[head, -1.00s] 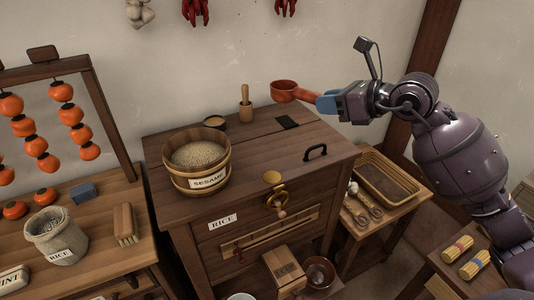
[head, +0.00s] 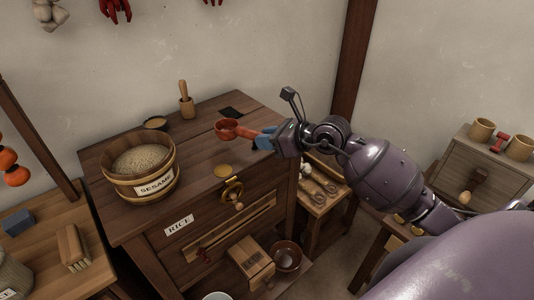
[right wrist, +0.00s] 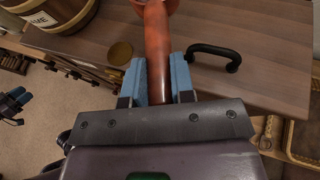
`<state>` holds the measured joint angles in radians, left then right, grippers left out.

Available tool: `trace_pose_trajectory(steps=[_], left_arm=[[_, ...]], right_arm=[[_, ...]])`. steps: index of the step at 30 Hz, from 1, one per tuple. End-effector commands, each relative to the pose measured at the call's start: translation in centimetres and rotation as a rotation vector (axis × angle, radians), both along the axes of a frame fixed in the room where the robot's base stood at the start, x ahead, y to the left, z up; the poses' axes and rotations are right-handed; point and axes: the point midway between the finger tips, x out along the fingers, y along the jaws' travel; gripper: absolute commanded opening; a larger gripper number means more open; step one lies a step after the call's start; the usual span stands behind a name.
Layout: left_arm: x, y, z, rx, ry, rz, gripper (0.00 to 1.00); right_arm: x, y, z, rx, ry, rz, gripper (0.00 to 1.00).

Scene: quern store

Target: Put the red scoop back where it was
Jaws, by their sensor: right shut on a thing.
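The red scoop (head: 227,129) is held over the right part of the wooden rice cabinet's top (head: 205,150), its bowl toward the left in the head view. My right gripper (head: 264,139) is shut on its handle. In the right wrist view the handle (right wrist: 158,45) runs between the blue fingers of the right gripper (right wrist: 162,82), and the bowl is mostly cut off at the top edge. The scoop looks clear of the cabinet top. Blue fingertips of what seems my left gripper (right wrist: 14,103) show small at the left edge there; their opening is unclear.
The sesame tub (head: 139,172) stands on the cabinet's left part. A pestle (head: 185,100) and a small dark bowl (head: 156,123) are behind. A black handle (right wrist: 214,55) is near the right edge. A chest with cups (head: 481,131) and a red object (head: 499,142) stands far right.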

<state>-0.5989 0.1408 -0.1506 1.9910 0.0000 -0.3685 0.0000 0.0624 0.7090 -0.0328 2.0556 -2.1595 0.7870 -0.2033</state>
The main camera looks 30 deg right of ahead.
Motion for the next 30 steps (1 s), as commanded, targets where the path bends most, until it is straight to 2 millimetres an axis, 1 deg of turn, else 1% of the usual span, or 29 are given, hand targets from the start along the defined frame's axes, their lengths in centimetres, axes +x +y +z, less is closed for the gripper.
trace_pose_trajectory(steps=[5,8,12,15,26,27,29,30], left_arm=[[0.1,0.0,0.0,0.001,-0.001,-0.001,0.43],[0.1,0.0,-0.2,0.001,-0.001,-0.001,0.43],[0.0,0.0,-0.5,0.001,0.002,0.000,0.43],[0.0,0.0,-0.6,0.001,0.003,0.000,0.43],[-0.5,0.2,-1.0,0.002,0.014,0.001,0.43],[-0.6,0.2,-1.0,0.002,0.014,0.002,0.43],[-0.6,0.2,-0.9,0.002,0.015,0.002,0.43],[-0.6,0.2,-0.9,0.002,0.014,0.002,0.43]], right_arm=[[0.0,0.0,-0.9,0.002,0.001,-0.001,0.00],[0.0,0.0,-1.9,0.001,0.003,0.000,0.00],[0.0,0.0,-3.9,0.002,0.002,-0.001,0.00],[0.0,0.0,-4.8,0.000,0.001,0.000,0.00],[0.0,0.0,-5.1,0.000,0.000,0.000,0.00],[0.0,0.0,-5.1,0.000,0.000,0.000,0.26],[0.0,0.0,-5.0,0.000,0.000,0.000,0.35],[0.0,0.0,-5.0,0.000,0.000,0.000,0.41]])
